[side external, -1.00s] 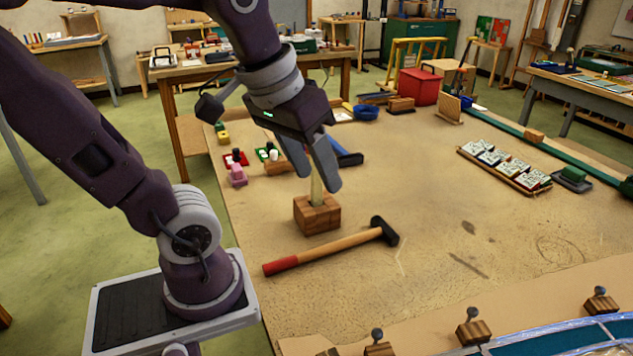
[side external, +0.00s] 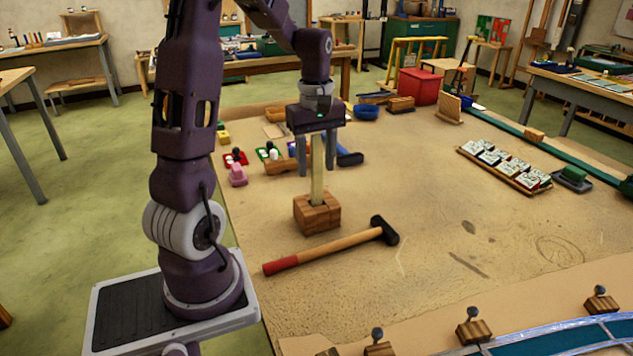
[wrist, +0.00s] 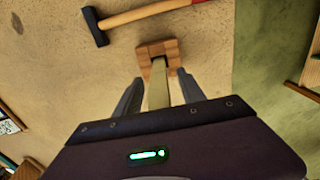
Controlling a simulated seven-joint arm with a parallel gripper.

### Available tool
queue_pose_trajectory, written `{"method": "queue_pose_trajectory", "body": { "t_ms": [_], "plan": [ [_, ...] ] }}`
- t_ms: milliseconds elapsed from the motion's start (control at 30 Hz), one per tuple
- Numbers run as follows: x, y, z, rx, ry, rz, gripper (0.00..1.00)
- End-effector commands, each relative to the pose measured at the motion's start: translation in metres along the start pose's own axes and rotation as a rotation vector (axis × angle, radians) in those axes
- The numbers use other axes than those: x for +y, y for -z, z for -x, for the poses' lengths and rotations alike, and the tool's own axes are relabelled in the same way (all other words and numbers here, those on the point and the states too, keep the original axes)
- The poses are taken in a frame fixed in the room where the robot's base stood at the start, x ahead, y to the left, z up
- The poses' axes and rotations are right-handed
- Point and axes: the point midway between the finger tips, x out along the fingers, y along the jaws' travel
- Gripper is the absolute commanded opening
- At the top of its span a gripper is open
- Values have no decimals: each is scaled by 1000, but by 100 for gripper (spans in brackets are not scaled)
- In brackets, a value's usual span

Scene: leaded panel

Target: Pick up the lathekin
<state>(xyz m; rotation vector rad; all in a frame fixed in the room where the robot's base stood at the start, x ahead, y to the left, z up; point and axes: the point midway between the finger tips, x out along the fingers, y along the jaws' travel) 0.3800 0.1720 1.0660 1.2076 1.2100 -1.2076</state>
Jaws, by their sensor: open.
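The lathekin (side external: 317,184) is a flat, pale wooden strip standing upright in a small brown wooden block (side external: 317,215) on the bench. In the wrist view the lathekin (wrist: 158,86) rises from the block (wrist: 148,52) toward the camera. My gripper (side external: 317,170) points straight down over the block, fingers apart. In the side view the upper part of the lathekin shows between the two fingers, and the wrist view also shows it between the fingers (wrist: 160,90). The fingertips are above the block. I cannot tell whether either finger touches the strip.
A hammer (side external: 335,245) with a red-ended handle lies just in front of the block. Small coloured items, including a pink one (side external: 237,175), stand behind left. A rack of tiles (side external: 504,166) lies to the right. The bench middle is clear.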

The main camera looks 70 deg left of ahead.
Motion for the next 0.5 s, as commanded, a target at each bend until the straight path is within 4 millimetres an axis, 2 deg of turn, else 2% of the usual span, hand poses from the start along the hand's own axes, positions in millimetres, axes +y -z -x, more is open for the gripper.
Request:
{"method": "queue_pose_trajectory", "body": {
  "t_ms": [100,333,500],
  "plan": [
    [0,0,0,0,0,-1,45],
    [0,0,1,0,0,-2,0],
    [0,0,1,0,0,-2,0]
  ]
}}
